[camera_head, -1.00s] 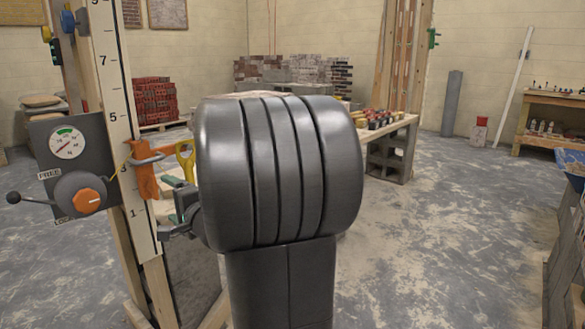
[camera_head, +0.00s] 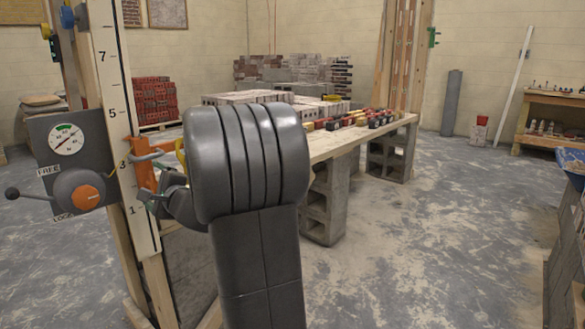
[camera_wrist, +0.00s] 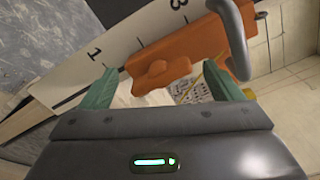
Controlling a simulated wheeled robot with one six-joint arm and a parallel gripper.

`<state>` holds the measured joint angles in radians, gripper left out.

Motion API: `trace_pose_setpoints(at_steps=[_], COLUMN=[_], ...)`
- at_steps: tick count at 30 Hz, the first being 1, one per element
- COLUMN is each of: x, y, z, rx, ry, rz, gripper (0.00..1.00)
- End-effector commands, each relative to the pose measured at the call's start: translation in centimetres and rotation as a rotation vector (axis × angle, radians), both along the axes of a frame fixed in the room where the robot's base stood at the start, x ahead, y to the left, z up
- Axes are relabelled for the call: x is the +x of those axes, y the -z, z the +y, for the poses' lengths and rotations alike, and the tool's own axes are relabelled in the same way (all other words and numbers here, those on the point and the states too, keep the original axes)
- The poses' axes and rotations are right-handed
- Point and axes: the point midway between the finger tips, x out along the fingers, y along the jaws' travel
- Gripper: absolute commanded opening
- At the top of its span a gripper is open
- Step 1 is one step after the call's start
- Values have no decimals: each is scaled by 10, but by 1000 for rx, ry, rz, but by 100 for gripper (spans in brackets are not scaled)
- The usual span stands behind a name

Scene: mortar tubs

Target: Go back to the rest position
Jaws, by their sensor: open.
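My gripper (camera_wrist: 160,88) is open, with its two green fingertips wide apart in the wrist view and nothing between them. Beyond the fingertips is an orange bracket (camera_wrist: 190,42) with a grey curved bar, by a white board with black numbers (camera_wrist: 125,42). In the head view my arm covers the middle, and its wrist end is close to the orange bracket (camera_head: 140,165) on the upright numbered board (camera_head: 118,105). Whether the gripper touches the bracket I cannot tell. The fingertips are mostly hidden there.
A grey panel with a dial and orange knob (camera_head: 88,197) is at left. A wooden bench (camera_head: 340,140) on concrete blocks (camera_head: 325,205) stands behind my arm, carrying bricks and small red and yellow items. Floor (camera_head: 440,240) at right is clear. A cluttered rack edge (camera_head: 565,250) is at far right.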

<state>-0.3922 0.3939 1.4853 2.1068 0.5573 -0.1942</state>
Motion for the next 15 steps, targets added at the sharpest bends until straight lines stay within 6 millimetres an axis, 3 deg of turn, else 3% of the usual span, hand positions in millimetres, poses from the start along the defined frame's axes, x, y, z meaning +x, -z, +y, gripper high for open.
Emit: trace_pose_setpoints(at_steps=[15], x=[1], y=[-2], z=[-1], rx=[276], ry=[1], rz=[324], gripper=[85])
